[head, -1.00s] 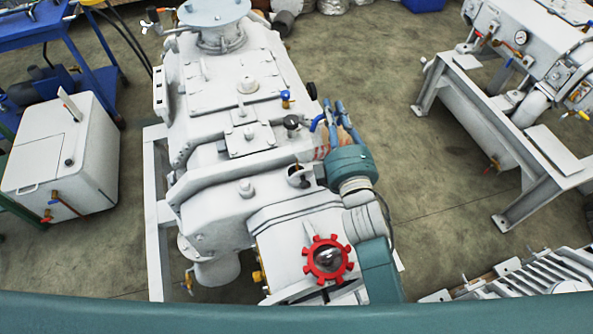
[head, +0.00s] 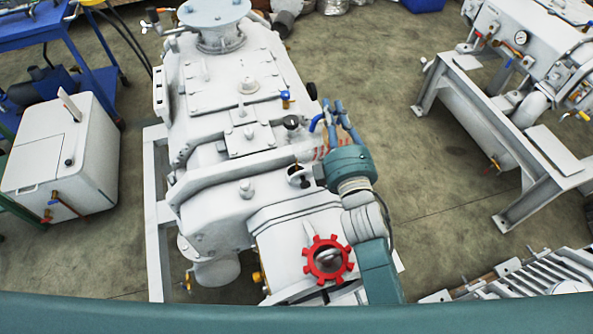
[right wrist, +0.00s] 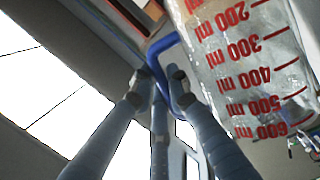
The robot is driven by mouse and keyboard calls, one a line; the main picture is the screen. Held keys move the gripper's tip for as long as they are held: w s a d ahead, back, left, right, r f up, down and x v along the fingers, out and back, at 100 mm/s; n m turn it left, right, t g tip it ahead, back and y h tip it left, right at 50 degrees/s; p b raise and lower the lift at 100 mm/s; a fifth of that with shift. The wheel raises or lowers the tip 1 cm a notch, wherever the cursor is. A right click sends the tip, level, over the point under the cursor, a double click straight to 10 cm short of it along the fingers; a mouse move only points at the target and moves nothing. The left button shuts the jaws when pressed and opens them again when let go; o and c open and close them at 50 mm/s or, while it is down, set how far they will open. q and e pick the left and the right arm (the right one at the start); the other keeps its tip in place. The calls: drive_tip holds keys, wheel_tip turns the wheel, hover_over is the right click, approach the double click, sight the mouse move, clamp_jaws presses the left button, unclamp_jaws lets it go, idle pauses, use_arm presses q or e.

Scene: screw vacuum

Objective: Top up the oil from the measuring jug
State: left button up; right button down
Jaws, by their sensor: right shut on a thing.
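My right gripper (head: 337,116) is shut on the blue handle of the measuring jug. In the right wrist view, its fingers (right wrist: 163,88) close around the blue handle (right wrist: 160,50). The clear jug (right wrist: 248,72) has red ml marks, which appear upside down there. In the head view the jug (head: 320,150) is mostly hidden by my right wrist and gripper. It is beside a small dark opening (head: 299,176) on top of the pale grey vacuum pump (head: 215,205). I cannot tell the jug's tilt or oil level. My left gripper is out of view.
A red toothed handwheel (head: 326,260) is near my right forearm. A second machine on a grey frame (head: 480,125) is at right, with clear floor between. A white box (head: 60,160) is at left.

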drive_tip(key=shift+s+a+r, duration=0.1)
drive_tip(key=shift+a+r, duration=0.05)
drive_tip(key=shift+r, duration=0.05)
idle(0.6)
